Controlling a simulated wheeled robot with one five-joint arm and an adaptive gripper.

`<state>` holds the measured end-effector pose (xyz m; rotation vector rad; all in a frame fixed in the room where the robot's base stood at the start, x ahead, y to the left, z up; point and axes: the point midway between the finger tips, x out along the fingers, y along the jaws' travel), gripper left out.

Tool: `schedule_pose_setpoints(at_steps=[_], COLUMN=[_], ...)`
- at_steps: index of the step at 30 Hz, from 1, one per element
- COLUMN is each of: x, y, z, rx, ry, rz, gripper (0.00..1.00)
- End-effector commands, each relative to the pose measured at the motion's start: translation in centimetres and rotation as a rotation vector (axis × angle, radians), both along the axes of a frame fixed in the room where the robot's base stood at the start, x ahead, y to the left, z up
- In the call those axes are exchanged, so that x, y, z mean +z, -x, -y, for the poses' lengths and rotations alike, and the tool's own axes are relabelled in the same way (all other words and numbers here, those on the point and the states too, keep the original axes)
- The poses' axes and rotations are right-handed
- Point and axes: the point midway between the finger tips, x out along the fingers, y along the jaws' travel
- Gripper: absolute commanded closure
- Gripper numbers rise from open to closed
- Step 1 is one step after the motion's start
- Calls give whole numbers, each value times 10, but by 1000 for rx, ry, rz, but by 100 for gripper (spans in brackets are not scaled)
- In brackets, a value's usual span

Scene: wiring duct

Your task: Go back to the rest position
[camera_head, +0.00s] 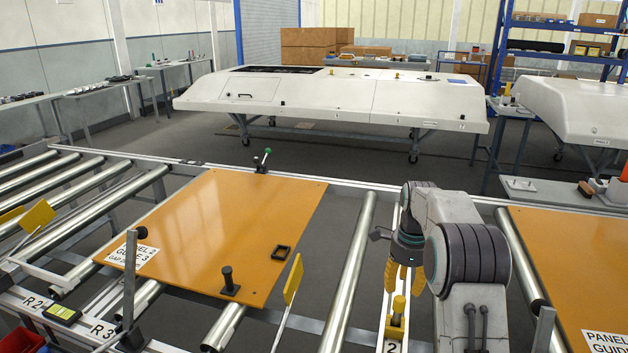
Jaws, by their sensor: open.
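My gripper (401,276) has yellow fingers and hangs pointing down, right of the middle of the picture. It is open, and I see nothing between its fingers. It is above a narrow rail with a yellow-topped fitting (397,308) and a label "2"; whether it touches the fitting I cannot tell. My arm is bent, with its grey joints just right of the gripper.
An orange panel (230,225) lies on the roller frame to the left, bearing a black knob (229,282) and a small black frame (281,252). Another orange panel (580,270) lies at the right. A yellow flag (293,278) stands between. A white housing (330,95) stands behind.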

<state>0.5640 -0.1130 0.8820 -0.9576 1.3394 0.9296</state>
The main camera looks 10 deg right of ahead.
Motion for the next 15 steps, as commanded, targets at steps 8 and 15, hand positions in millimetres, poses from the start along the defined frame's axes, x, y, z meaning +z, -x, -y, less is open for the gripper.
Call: schedule_pose_setpoints(at_steps=[8, 15], x=[71, 133], y=[42, 113], z=[-28, -61], rx=[326, 760], ry=[25, 74], rz=[50, 102], gripper=[59, 59])
